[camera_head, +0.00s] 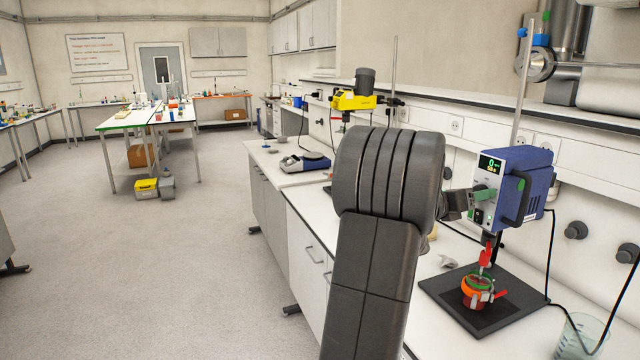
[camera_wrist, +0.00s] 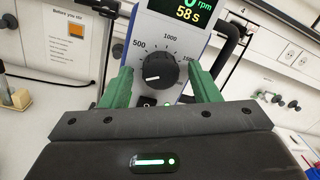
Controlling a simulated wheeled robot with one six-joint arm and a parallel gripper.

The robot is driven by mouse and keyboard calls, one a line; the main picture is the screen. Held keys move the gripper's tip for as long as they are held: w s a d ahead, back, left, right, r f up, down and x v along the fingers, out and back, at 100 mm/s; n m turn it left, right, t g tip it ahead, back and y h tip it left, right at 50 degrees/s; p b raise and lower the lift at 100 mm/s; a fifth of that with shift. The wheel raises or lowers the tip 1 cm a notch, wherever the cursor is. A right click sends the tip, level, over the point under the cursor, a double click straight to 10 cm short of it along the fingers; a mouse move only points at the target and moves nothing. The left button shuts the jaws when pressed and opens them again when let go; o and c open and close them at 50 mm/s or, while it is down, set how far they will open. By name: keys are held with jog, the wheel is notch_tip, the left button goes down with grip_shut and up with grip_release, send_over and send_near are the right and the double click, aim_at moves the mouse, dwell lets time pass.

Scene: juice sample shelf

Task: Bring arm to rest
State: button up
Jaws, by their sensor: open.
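My gripper (camera_wrist: 162,90) is open in the wrist view, its two green fingers apart on either side of a black dial knob (camera_wrist: 155,71). The knob sits on the front of a blue and white stirrer (camera_head: 513,190); whether the fingers touch it I cannot tell. The stirrer's display reads 0 rpm and 58 s in the wrist view (camera_wrist: 190,12). In the head view my gripper (camera_head: 483,194) is at the stirrer's front, and my dark arm reaches there over the bench.
Below the stirrer, a red and orange vessel (camera_head: 477,291) stands on a black base plate (camera_head: 440,287). A glass beaker (camera_head: 580,338) is at the lower right. A yellow stirrer (camera_head: 354,100) and a blue and grey device (camera_head: 305,163) are farther along the bench. Open floor (camera_head: 215,250) lies left.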

jog(key=s+a+m+b, duration=0.2)
jog(key=a+m+b, duration=0.1)
jog(key=a+m, duration=0.3)
jog(key=shift+s+a+m, duration=0.2)
jog(key=shift+a+m, duration=0.2)
jog(key=shift+m, duration=0.6)
